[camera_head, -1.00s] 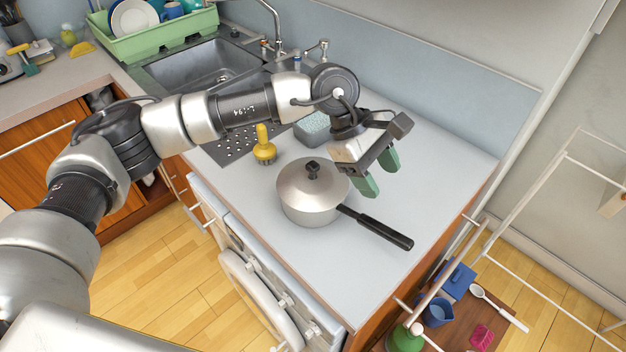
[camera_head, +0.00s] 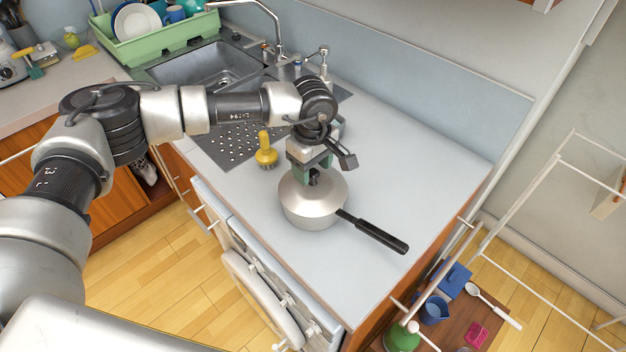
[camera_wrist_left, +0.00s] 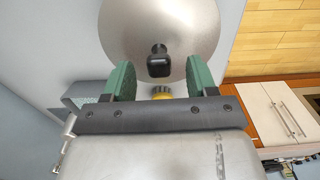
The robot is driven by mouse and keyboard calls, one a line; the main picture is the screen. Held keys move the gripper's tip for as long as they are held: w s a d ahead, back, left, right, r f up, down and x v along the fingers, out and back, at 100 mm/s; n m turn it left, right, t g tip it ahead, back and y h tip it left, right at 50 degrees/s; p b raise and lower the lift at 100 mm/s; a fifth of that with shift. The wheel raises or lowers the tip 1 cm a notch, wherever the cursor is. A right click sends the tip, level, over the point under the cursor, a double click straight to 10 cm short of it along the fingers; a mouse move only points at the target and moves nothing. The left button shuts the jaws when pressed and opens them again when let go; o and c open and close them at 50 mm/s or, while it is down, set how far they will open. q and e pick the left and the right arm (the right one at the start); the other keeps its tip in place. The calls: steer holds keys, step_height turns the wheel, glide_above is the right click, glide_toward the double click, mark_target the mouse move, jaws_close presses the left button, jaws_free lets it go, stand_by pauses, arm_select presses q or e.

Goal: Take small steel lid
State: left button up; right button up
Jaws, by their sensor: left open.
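The small steel lid (camera_head: 313,200) lies on a steel saucepan with a long black handle (camera_head: 375,234) on the counter. My left gripper (camera_head: 314,175) is above the lid, at its black knob, with the fingers pointing down. In the left wrist view the lid (camera_wrist_left: 135,30) fills the upper middle, and its black knob (camera_wrist_left: 158,64) shows between the two green fingers of my left gripper (camera_wrist_left: 160,82). The fingers are apart, with a gap on both sides of the knob. My right gripper is in neither view.
The sink (camera_head: 205,70) and green dish rack (camera_head: 165,38) are farther back. The counter right of the pan (camera_head: 420,180) is clear. A white rack frame (camera_head: 545,190) stands at the right.

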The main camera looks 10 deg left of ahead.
arm_select(q)
steer(key=shift+f, duration=0.95)
jaws_close()
steer(key=shift+w+r, duration=0.1)
